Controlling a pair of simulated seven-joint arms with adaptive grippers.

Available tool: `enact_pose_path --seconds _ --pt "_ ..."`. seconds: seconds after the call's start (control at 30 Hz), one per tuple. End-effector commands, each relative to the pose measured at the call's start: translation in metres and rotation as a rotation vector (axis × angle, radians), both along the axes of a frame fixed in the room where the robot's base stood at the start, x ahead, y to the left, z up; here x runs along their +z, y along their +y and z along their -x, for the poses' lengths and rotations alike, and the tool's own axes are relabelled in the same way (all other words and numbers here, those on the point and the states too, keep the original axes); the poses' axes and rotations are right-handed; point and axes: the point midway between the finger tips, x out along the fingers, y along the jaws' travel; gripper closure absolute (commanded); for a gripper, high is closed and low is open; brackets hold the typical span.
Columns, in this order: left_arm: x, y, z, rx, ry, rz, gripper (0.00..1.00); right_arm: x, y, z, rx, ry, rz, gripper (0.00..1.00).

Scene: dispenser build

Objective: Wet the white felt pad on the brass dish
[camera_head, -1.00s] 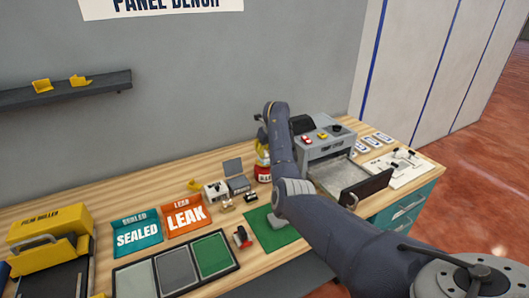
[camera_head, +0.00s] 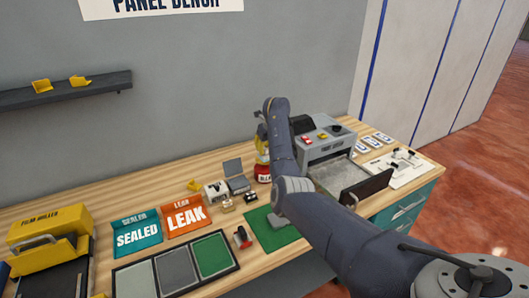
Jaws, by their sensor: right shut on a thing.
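The red and yellow bottle (camera_head: 263,170), with a dark label, is upright at the back of the bench, left of my right arm. My right gripper (camera_head: 261,143) is at the top of this bottle and shut on it. My forearm partly hides the fingers. Two small brass-coloured pieces, one (camera_head: 228,204) and another (camera_head: 250,197), sit in front of the small open-lidded box. One may be the brass dish, but they are too small to tell, and I cannot make out the white felt pad. My left gripper is not in view.
A grey machine (camera_head: 325,138) with a tray stands right of my arm. A dark wall shelf (camera_head: 60,93) is at upper left.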

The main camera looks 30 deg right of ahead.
Motion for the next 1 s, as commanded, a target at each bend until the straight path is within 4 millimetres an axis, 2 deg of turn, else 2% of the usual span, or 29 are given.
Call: enact_pose_path --seconds 0.6,1.0 --pt "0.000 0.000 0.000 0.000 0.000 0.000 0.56 0.043 0.000 -0.001 0.000 -0.003 0.001 1.00" --pt "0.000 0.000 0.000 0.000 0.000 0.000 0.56 0.053 0.000 0.000 0.001 -0.002 0.000 1.00"
